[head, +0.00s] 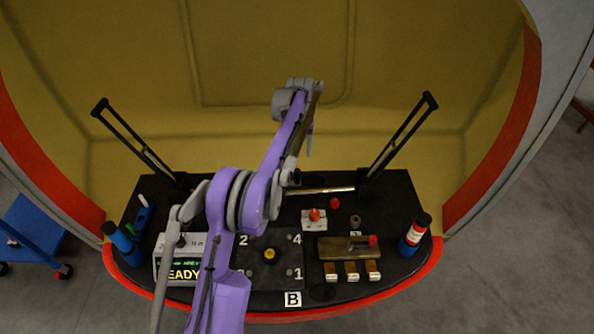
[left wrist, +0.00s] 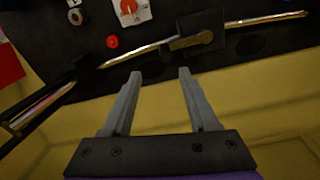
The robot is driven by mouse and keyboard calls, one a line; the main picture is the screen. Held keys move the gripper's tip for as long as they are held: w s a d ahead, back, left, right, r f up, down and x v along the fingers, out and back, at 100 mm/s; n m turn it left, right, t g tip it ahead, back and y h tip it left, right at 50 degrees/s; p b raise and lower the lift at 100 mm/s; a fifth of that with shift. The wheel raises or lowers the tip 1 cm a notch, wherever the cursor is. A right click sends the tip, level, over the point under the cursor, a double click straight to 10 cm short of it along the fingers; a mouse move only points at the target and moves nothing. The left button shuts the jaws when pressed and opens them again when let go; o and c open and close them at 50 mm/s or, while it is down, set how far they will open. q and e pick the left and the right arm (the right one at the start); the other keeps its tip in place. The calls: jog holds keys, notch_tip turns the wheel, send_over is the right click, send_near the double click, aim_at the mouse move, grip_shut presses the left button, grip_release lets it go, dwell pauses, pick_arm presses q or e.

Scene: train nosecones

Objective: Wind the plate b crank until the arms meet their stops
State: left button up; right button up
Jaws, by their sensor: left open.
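Two black slotted arms, left (head: 137,142) and right (head: 398,137), tilt up and outward from the back of the black console. A shiny rod (head: 330,190) runs between their bases; it also shows in the left wrist view (left wrist: 245,22). There, a short brass bar (left wrist: 187,42), possibly a crank, lies at a dark square block on the rod. In the head view my arm hides that spot. A "B" label (head: 293,299) is at the console's front. My left gripper (head: 310,143) is behind the console; in the left wrist view (left wrist: 161,72) its fingers are apart and empty, short of the rod.
On the console (head: 405,195) are a red button (head: 335,203), an orange knob on a white plate (head: 314,218), a brown plate with a red knob (head: 340,252), and a display reading "EADY" (head: 183,275).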

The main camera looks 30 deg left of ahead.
aim_at(297, 170)
pick_arm(q)
jog(key=shift+w+a+f, duration=0.25)
jog(key=shift+a+f, duration=0.15)
jog(key=shift+f, duration=0.2)
jog(key=shift+w+a+f, duration=0.2)
jog(key=shift+a+f, duration=0.15)
jog(key=shift+f, duration=0.2)
notch_tip(297, 170, down, 10)
jog(key=shift+f, duration=0.15)
grip_shut()
dwell(0.8)
